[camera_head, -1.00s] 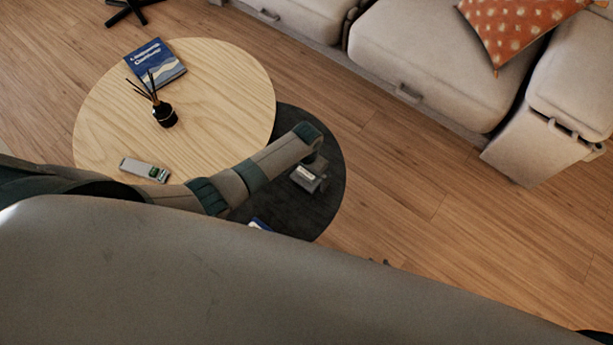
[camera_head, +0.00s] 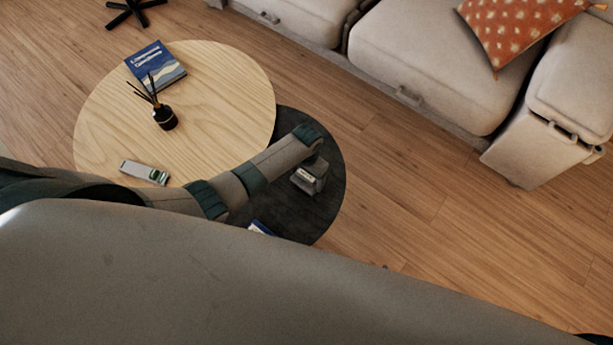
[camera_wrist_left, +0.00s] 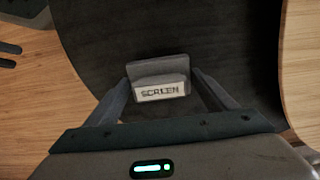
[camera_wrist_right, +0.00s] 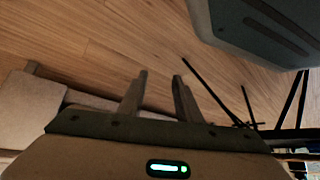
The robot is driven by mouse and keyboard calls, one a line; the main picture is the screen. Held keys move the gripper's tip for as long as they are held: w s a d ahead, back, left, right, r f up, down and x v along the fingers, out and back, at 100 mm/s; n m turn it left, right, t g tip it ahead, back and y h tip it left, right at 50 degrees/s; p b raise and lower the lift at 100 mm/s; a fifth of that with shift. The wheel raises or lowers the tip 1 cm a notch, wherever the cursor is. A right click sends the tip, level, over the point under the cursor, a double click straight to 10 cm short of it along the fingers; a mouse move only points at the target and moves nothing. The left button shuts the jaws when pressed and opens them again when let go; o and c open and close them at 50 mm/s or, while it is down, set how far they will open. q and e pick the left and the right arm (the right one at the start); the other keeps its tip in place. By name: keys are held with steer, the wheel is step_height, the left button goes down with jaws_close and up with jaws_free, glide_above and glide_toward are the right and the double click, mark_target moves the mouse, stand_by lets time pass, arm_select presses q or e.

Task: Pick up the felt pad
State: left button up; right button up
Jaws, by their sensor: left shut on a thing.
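The felt pad (camera_wrist_left: 158,72) is a small grey block with a pale label reading "SCREEN", over the dark round table (camera_wrist_left: 225,40). My left gripper (camera_wrist_left: 160,84) is shut on it, one finger at each side. In the head view the pad's pale label (camera_head: 305,175) shows below my left wrist, over the dark table (camera_head: 332,150). I cannot tell whether the pad still touches the table top. My right gripper (camera_wrist_right: 162,78) has its fingers apart with nothing between them, and is seen only in the right wrist view.
The light wooden round table (camera_head: 215,85) overlaps the dark one at left. A beige sofa (camera_head: 425,65) stands at the back. Floor at right is clear.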

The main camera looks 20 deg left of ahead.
mark_target(308, 175)
arm_select(q)
steer(key=shift+r, duration=0.4)
step_height(308, 175, up, 3)
steer(key=shift+d+r, duration=0.1)
steer(key=shift+d, duration=0.05)
steer(key=s+d+r, duration=0.1)
steer(key=d+r, duration=0.5)
steer(key=d, duration=0.5)
steer(key=shift+d+r, duration=0.15)
steer(key=shift+r, duration=0.15)
arm_select(e)
steer(key=shift+s+d+f, duration=0.2)
steer(key=shift+d, duration=0.15)
